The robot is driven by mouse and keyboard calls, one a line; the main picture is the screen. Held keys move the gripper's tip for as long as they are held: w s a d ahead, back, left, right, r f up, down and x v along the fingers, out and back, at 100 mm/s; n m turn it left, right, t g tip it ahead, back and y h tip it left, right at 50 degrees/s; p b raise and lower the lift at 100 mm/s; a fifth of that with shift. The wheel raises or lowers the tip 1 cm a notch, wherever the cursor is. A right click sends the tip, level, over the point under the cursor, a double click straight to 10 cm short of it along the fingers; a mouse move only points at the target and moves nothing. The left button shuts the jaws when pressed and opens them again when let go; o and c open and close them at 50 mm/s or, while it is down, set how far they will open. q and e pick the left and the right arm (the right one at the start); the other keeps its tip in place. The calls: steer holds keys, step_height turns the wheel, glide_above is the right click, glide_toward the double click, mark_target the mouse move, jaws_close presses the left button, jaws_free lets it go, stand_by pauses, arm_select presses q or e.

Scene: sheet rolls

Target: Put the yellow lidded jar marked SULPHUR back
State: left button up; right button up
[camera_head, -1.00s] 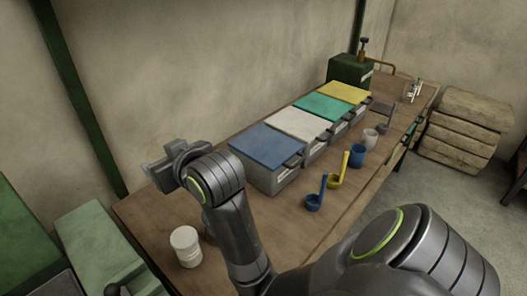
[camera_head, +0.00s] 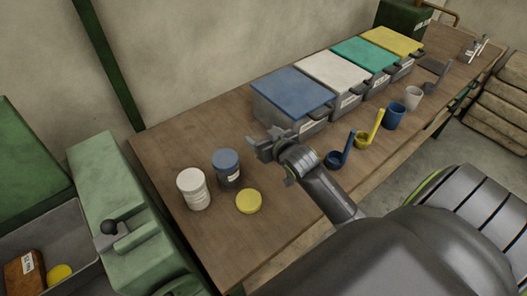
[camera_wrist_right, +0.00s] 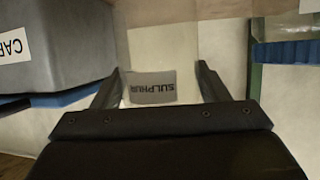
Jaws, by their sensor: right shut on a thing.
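My right gripper (camera_head: 268,148) is over the table in front of the blue-lidded bin. In the right wrist view its two fingers (camera_wrist_right: 160,85) are shut on a pale thing with a grey label that reads SULPHUR upside down (camera_wrist_right: 153,87). The held jar's lid does not show there, and the jar cannot be made out in the head view. A flat yellow disc (camera_head: 248,201), like a jar lid, lies on the table beside a white jar (camera_head: 193,188) and a blue-lidded jar (camera_head: 226,167). My left gripper is not in view.
Bins with blue (camera_head: 293,88), white (camera_head: 332,71), green (camera_head: 364,54) and yellow (camera_head: 391,41) lids stand in a row. Scoops (camera_head: 340,153) and cups (camera_head: 394,117) stand in front. A grey tray (camera_head: 75,222) at lower left holds a brown block and a yellow round thing.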

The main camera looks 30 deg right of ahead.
steer(key=shift+a+f, duration=0.1)
steer(key=shift+f, duration=2.6)
steer(key=shift+f, duration=0.15)
steer(key=o, duration=1.2)
steer(key=shift+c, duration=0.2)
steer(key=shift+r, duration=0.25)
steer(key=shift+s, duration=0.35)
steer(key=d+v, duration=0.1)
steer(key=v, duration=1)
steer(key=shift+a+b, duration=0.35)
steer(key=shift+a, duration=0.1)
steer(key=shift+s, duration=0.2)
